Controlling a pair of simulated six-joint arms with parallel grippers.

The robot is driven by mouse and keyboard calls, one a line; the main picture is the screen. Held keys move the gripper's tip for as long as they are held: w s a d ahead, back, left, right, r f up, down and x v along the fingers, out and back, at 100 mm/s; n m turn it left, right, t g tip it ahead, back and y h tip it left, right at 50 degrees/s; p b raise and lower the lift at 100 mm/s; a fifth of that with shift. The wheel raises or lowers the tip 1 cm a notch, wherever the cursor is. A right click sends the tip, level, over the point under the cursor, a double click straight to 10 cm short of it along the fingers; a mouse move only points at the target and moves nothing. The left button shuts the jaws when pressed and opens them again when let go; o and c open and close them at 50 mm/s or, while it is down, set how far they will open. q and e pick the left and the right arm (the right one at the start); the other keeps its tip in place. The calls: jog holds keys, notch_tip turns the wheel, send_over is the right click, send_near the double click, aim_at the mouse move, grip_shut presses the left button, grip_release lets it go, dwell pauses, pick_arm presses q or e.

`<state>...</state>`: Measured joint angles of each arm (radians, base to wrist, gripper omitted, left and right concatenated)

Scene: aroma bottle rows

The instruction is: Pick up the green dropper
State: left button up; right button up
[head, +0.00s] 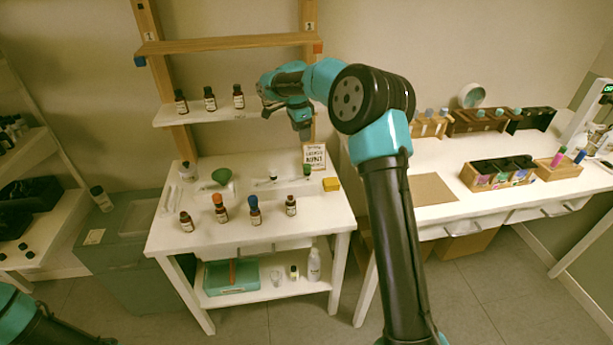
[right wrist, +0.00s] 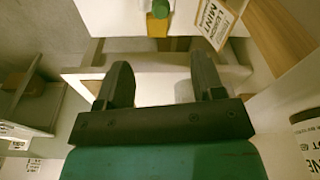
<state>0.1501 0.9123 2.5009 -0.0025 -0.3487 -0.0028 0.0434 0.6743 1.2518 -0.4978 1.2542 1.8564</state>
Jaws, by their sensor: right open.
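A small green-topped dropper (head: 307,169) stands on the white table near its back right, just in front of a small printed sign. A green thing, likely the same dropper, shows at the top edge of the right wrist view (right wrist: 158,4), partly cut off beyond a yellow block (right wrist: 158,26). My right gripper (head: 304,138) hangs above the back right of the table, above the dropper and apart from it. In the right wrist view its two fingers (right wrist: 157,85) are spread with nothing between them. Only part of my left arm shows at the lower left; its gripper is out of view.
The printed sign (head: 315,156) and the yellow block (head: 331,184) are close to the dropper. A green funnel (head: 222,176) and bottles with orange (head: 220,210) and blue (head: 254,212) caps stand further left. A shelf (head: 215,112) with brown bottles is behind.

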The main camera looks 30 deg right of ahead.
aim_at(307, 165)
jog(key=f, duration=0.3)
jog(key=d+f, duration=0.1)
jog(key=f, duration=0.7)
jog(key=shift+s+d+f, duration=0.15)
jog(key=shift+f, duration=0.35)
jog(key=shift+d+f, duration=0.1)
jog(key=shift+f, duration=0.05)
jog(key=f, duration=0.5)
jog(key=shift+d, duration=0.4)
jog(key=shift+r, duration=0.1)
jog(key=shift+c, duration=0.4)
jog(key=c, duration=0.6)
